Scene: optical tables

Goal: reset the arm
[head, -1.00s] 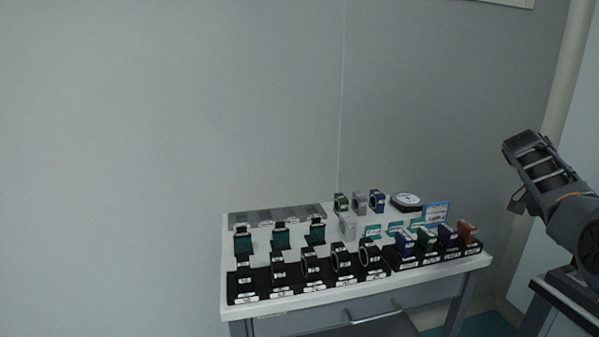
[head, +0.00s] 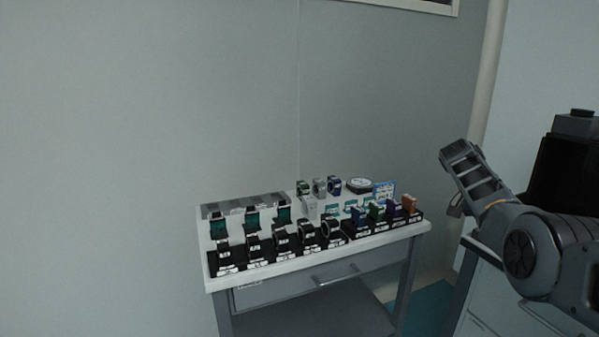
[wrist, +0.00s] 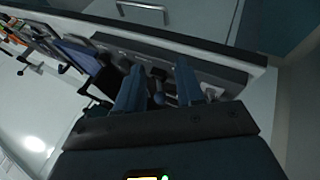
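My arm (head: 500,215) stands bent at the right of the head view, beside the white table. My gripper (wrist: 160,88) shows in the wrist view with its two blue-grey fingers apart. I see nothing held between them; a small rounded grey part (wrist: 159,99) shows in the gap, and I cannot tell how near it is. In the head view I cannot make out the fingers.
A white table (head: 272,268) holds rows of small optics, black holders (head: 307,234) and a round dial (head: 359,185). A cabinet (head: 490,300) and a black device (head: 570,170) stand at right. The wrist view shows a bench with a drawer handle (wrist: 145,10).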

